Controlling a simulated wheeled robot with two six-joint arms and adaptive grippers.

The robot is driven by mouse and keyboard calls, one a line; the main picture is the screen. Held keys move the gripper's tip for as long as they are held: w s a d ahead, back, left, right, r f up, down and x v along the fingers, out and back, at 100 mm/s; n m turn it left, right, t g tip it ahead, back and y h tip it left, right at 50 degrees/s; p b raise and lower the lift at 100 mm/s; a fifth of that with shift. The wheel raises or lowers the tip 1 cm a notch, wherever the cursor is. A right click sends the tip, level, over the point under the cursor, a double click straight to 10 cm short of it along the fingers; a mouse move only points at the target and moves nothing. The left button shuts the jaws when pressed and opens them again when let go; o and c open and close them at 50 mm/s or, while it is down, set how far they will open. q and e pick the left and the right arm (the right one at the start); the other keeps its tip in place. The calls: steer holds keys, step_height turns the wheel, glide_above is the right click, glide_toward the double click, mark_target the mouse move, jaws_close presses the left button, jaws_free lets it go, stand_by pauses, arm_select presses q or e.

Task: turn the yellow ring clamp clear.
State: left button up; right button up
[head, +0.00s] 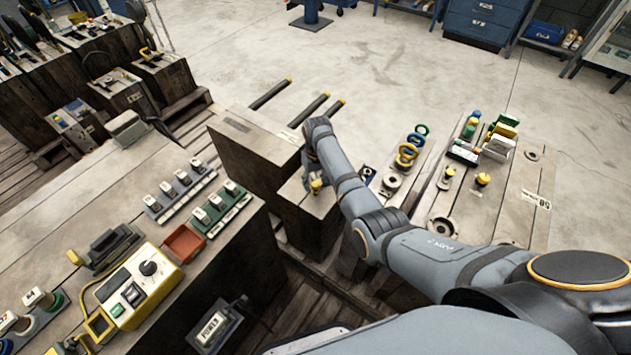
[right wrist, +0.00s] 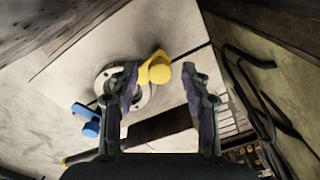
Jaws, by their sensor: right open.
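The yellow clamp (right wrist: 155,68) is in the right wrist view, a yellow piece with a rounded knob beside a pale round flange (right wrist: 103,82). In the head view it shows as a small yellow spot (head: 317,186) on a wooden block, just below my right wrist. My right gripper (right wrist: 160,72) is open, with one dark finger on each side of the yellow knob. The left finger looks very near it; contact cannot be told. The left finger hides part of the flange. In the head view my right gripper (head: 311,176) is mostly hidden by its arm. My left gripper is not in view.
A blue clamp (right wrist: 88,120) sits at the flange's left side. A yellow control box (head: 140,285) stands at the lower left. Dark bars (head: 316,110) lie beyond the block.

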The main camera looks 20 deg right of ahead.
steer(key=shift+c, duration=1.4)
steer(key=c, duration=0.7)
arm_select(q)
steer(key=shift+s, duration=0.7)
arm_select(e)
jaws_close()
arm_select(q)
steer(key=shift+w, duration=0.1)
arm_select(e)
steer(key=shift+r, duration=0.1)
